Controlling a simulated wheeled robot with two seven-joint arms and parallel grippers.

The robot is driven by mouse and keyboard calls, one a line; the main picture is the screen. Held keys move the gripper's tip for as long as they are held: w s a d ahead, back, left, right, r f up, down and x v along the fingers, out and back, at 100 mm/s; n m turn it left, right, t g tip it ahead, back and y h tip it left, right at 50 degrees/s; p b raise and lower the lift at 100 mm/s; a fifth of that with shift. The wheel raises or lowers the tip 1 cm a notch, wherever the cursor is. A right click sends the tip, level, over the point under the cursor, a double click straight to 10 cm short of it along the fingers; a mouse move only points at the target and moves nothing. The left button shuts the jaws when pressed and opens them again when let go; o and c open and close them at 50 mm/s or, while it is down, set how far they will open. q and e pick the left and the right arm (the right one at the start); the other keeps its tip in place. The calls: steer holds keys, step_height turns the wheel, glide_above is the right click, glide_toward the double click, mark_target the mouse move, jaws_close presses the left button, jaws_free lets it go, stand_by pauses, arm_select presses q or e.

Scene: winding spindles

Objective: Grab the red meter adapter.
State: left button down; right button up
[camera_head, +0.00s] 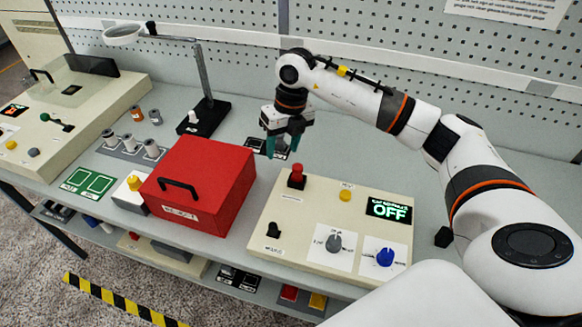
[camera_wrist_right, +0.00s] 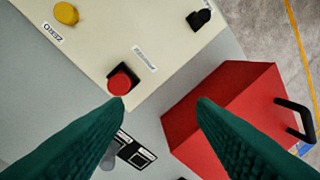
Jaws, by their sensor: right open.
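The red meter adapter (camera_head: 297,172) is a small red cap on a black square base at the back left corner of the cream meter panel (camera_head: 330,205). In the right wrist view the red adapter (camera_wrist_right: 121,82) shows beyond the left finger's tip. My right gripper (camera_head: 282,150) is open and empty, pointing down above and slightly behind the adapter, apart from it. In the wrist view its green fingers (camera_wrist_right: 160,100) are spread, with bare grey table between the tips. My left gripper is not in view.
A red box (camera_head: 205,185) with a black handle stands left of the panel. A black adapter (camera_head: 273,230), a yellow button (camera_head: 345,195), grey and blue knobs and an OFF display (camera_head: 388,210) are on the panel. A magnifier lamp (camera_head: 205,105) stands behind the box.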

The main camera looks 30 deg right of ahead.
steer(key=m+h, duration=0.1)
steer(key=h, duration=0.1)
glide_above(297, 166)
step_height(297, 166, down, 4)
steer(key=p, duration=0.2)
steer(key=shift+s+d+f+p, duration=0.1)
steer(key=shift+s+p, duration=0.05)
steer(key=shift+p, duration=0.2)
steer(key=shift+f, duration=0.6)
step_height(297, 166, down, 4)
steer(key=p, duration=0.3)
steer(key=shift+f, duration=0.55)
steer(key=shift+c, duration=0.5)
steer(key=c, duration=1)
steer(key=shift+o, duration=0.2)
